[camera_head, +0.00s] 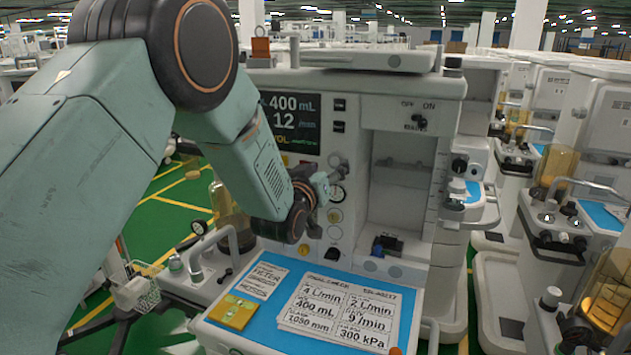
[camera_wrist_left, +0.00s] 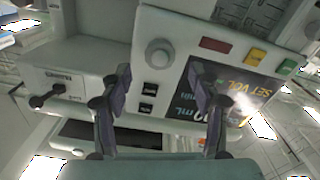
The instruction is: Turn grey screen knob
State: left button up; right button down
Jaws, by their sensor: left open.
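The grey screen knob (camera_wrist_left: 158,52) shows in the left wrist view as a round knob on the cart's pale front panel, beside the dark screen (camera_wrist_left: 228,95) and two black buttons. My left gripper (camera_wrist_left: 164,75) is open and empty. Its two fingers stand apart, with the knob seen in the gap between and just past the fingertips; contact cannot be told. In the head view my left gripper (camera_head: 330,185) is at the panel, below the right side of the screen (camera_head: 290,122), and partly covers the knob's area. My right gripper is not in view.
A blue work surface (camera_head: 262,318) with printed cards and a yellow pad lies below my left gripper. A gauge and several knobs sit on the panel close by. An open bay (camera_head: 397,200) is to the right. More carts stand at the far right.

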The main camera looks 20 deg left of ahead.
pick_arm(q)
jog(key=s, duration=0.7)
jog(key=shift+a, duration=0.15)
jog(key=s+f+g+b, duration=0.1)
jog(key=s+f+g, duration=0.2)
jog(key=f, duration=0.6)
jog(key=s+f+m+g+b, duration=0.1)
jog(key=s+f+g+b, duration=0.1)
jog(key=s+f, duration=0.5)
jog(key=s+f+g+b, duration=0.1)
jog(key=s+f+g, duration=0.3)
jog(key=f, duration=0.8)
jog(key=shift+s+a+m+b, duration=0.15)
jog(key=shift+s+m, duration=0.05)
jog(key=shift+s, duration=0.25)
jog(key=shift+s+a+m+b, duration=0.1)
jog(key=shift+s+m+b, duration=0.1)
jog(key=shift+s, duration=0.2)
jog(key=s+f+g+b, duration=0.4)
jog(key=s+f, duration=0.7)
jog(key=s, duration=0.4)
jog(key=s+f+g+b, duration=0.5)
jog(key=s+f, duration=0.7)
jog(key=s, duration=0.2)
jog(key=shift+s+y, duration=0.3)
jog(key=shift+s, duration=0.05)
